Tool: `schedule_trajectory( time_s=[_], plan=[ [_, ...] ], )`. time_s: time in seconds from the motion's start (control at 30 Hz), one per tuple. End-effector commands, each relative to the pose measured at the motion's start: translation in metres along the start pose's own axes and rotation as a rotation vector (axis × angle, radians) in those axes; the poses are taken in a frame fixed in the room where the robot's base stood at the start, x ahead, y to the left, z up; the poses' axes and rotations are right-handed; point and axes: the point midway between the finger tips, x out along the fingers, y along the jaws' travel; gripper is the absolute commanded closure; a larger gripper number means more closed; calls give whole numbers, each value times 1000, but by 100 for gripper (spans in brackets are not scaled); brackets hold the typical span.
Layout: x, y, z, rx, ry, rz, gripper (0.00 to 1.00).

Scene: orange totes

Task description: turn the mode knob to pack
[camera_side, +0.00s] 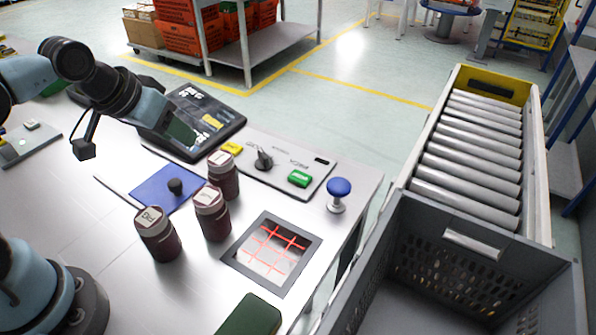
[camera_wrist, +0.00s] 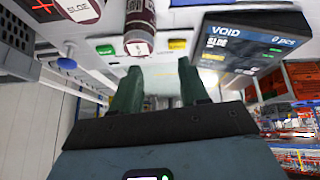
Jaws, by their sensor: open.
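The mode knob (camera_side: 263,158) is a small dark knob on the light control panel (camera_side: 318,180), between a yellow button (camera_side: 232,148) and a green button (camera_side: 299,178). Its pointing direction is too small to read. My gripper (camera_side: 188,137) is over the dark display, left of the knob and apart from it. In the wrist view my gripper (camera_wrist: 160,72) has its two green fingers spread with nothing between them. The green button (camera_wrist: 105,50) and yellow button (camera_wrist: 177,44) show there, but a bottle stands between them and I cannot make out the knob.
Three dark red bottles (camera_side: 222,180) (camera_side: 212,218) (camera_side: 158,238) stand in front of the panel. A display (camera_side: 228,117) lies behind them. A blue mushroom button (camera_side: 339,188), a red-lit scanner window (camera_side: 236,256) and a grey crate (camera_side: 395,215) are to the right.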

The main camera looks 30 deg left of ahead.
Motion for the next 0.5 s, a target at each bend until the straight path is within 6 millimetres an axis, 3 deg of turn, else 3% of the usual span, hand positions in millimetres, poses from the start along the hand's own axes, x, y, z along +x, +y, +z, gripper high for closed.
schedule_trajectory(
  time_s=[0.27,0.5],
  plan=[
    [6,20,-56,-289,-171,-32,60],
    [30,39,-94,-537,-309,-109,60]
  ],
)
